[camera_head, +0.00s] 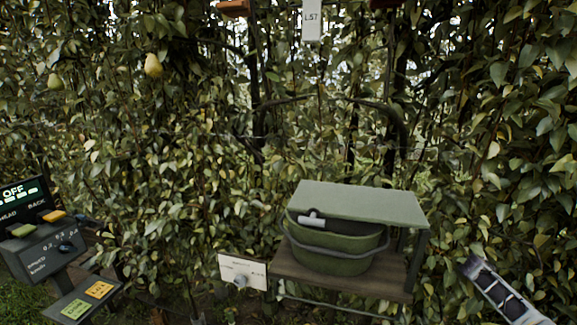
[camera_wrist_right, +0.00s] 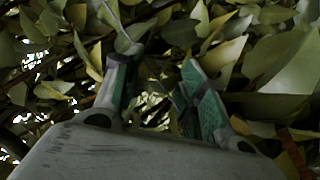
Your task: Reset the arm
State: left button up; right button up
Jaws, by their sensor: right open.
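My right gripper (camera_wrist_right: 158,72) shows in the right wrist view with its two green-padded fingers apart. Only leaves and small bright gaps show between them, and no pear is held. In the head view, a pale grey piece with dark slots, part of my right arm (camera_head: 505,292), comes in at the lower right corner, in front of the leaves and apart from the bucket stand. My left arm and gripper are not in view.
A green bucket (camera_head: 335,250) stands on a wooden shelf under a grey-green top (camera_head: 360,203). A control panel (camera_head: 45,250) is at left. Pears (camera_head: 153,65) hang upper left. A tag (camera_head: 312,20) hangs above. Dense leaves fill the background.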

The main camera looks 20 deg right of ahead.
jog(key=s+d+f+n+g+y, duration=0.1)
jog(key=s+f+n, duration=0.2)
jog(key=s+f, duration=0.7)
jog(key=s+f+n+g, duration=0.1)
jog(key=s+f+n, duration=0.35)
jog(key=s, duration=0.95)
jog(key=s+d+f+n+g+y, duration=0.1)
jog(key=s+f, duration=0.8)
jog(key=s, duration=0.3)
jog(key=s+a+f+m+y, duration=0.1)
jog(key=s+a+f+y, duration=0.15)
jog(key=a+f, duration=1.05)
jog(key=s+a+f+m+y, duration=0.15)
jog(key=s+a+f, duration=0.25)
jog(key=a+f, duration=1)
jog(key=s+a+f+y, duration=0.1)
jog(key=a+f+y, duration=0.1)
jog(key=a, duration=1.8)
jog(key=s+a+f+m+g+y+b, duration=0.1)
jog(key=a+f+y, duration=0.1)
jog(key=a, duration=1.8)
jog(key=shift+s+a+f+y, duration=0.25)
jog(key=shift+a+f+y, duration=0.1)
jog(key=shift+f, duration=0.15)
